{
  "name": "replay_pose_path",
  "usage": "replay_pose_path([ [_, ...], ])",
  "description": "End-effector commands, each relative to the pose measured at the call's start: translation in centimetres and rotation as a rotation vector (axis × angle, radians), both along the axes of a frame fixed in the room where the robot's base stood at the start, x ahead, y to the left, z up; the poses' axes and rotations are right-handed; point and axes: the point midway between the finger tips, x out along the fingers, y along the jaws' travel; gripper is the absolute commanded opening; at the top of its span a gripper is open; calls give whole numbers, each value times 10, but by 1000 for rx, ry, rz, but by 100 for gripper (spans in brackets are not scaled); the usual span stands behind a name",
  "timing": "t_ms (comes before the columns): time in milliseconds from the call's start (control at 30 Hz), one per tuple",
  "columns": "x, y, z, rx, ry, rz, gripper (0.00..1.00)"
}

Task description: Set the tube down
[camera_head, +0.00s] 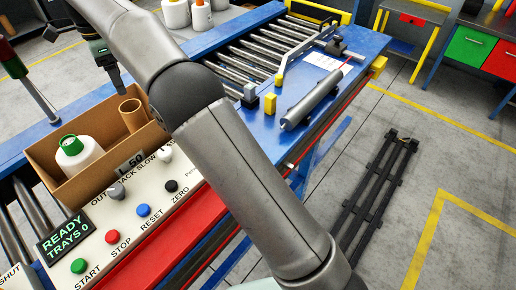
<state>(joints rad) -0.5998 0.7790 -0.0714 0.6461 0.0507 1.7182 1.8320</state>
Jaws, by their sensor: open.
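A brown cardboard tube (132,116) stands roughly upright in the back right part of an open cardboard box (103,177). Its open top end shows, and its lower end is hidden in the box. My gripper (118,88) is at the upper left, just above and to the left of the tube in the picture. It is open, and I see nothing held in it. A small gap shows between its dark finger and the tube. My arm crosses the middle of the view and hides part of the area right of the box.
A white yarn bobbin with a green top (80,158) stands in the box's left part. A control panel (140,215) with several buttons lies in front. Behind is a roller conveyor (243,58). A blue table (262,125) at right carries a grey cylinder (312,100) and small blocks.

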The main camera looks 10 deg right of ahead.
Motion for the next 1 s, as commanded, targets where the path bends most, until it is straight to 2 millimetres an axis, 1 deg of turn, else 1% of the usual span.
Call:
replay_pose_path([
  [67, 1, -13, 5, 3, -2, 20, 77],
  [167, -1, -45, 14, 11, -8, 89, 77],
  [267, -12, -96, 24, 19, -20, 211, 77],
  [300, -20, -119, 26, 22, -27, 269, 77],
  [367, -37, -153, 26, 24, -38, 362, 77],
  [400, -50, -176, 24, 25, -46, 427, 77],
  [467, -76, -209, 19, 22, -58, 528, 77],
  [500, -95, -229, 13, 19, -67, 597, 77],
  [567, -127, -258, 1, 11, -80, 700, 77],
  [600, -150, -275, -9, 4, -87, 770, 77],
  [667, -185, -298, -26, -8, -97, 870, 77],
  [700, -208, -310, -39, -18, -101, 934, 77],
  [800, -258, -332, -70, -41, -109, 1075, 77],
  [833, -271, -337, -78, -47, -110, 1110, 77],
  [900, -294, -344, -95, -60, -111, 1177, 77],
  [1000, -315, -349, -111, -70, -110, 1237, 77],
])
